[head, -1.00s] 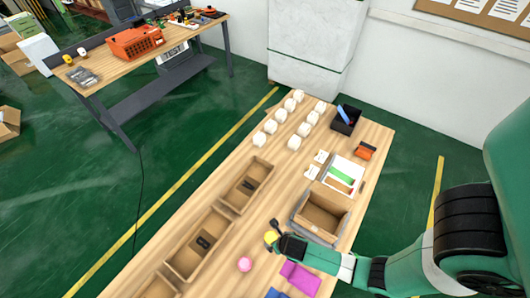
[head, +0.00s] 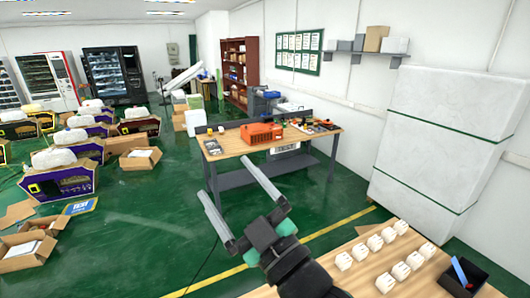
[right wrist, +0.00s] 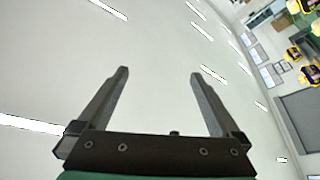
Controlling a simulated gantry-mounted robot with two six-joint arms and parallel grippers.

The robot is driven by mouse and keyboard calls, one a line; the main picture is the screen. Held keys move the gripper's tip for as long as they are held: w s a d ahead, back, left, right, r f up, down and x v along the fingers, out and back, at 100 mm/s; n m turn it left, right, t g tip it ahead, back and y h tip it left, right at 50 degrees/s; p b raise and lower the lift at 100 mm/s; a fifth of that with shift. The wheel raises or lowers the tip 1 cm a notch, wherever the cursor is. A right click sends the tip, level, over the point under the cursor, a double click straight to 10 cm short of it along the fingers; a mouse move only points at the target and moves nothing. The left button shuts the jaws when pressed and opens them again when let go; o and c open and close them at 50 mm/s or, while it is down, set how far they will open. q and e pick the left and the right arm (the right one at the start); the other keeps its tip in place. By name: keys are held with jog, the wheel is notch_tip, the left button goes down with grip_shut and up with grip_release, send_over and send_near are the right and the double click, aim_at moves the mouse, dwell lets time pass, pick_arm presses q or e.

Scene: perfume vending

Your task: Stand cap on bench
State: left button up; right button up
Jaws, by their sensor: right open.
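My right gripper (head: 226,180) is raised in the middle of the head view, with its two grey fingers spread apart and nothing between them. In the right wrist view the gripper (right wrist: 158,74) is also open and empty, with only the ceiling behind it. No cap can be made out in either view. A wooden workbench (head: 232,147) with grey legs stands beyond the gripper. A wooden table (head: 352,279) shows at the lower right. My left gripper is not in view.
On the workbench are an orange crate (head: 262,133), small tools and a dark flat item (head: 213,147). Several white blocks (head: 384,283) and a dark bin (head: 463,278) stand on the near table. A tall white wrapped block (head: 440,120) stands right. Green floor lies between.

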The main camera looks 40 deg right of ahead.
jog(key=s+a+r+m+t+y, duration=0.1)
jog(key=s+r+m+t, duration=0.1)
jog(key=s+r, duration=0.3)
jog(key=s+a+r+m+t+y, duration=0.1)
jog(key=s+r+m+t, duration=0.2)
jog(key=s+r, duration=0.3)
notch_tip(320, 180, up, 6)
jog(key=shift+s+a+f+y, duration=0.2)
jog(key=shift+s+a+y, duration=0.05)
jog(key=shift+a+y, duration=0.15)
jog(key=shift+r, duration=0.1)
jog(key=shift+r+p, duration=0.6)
jog(key=shift+p, duration=0.15)
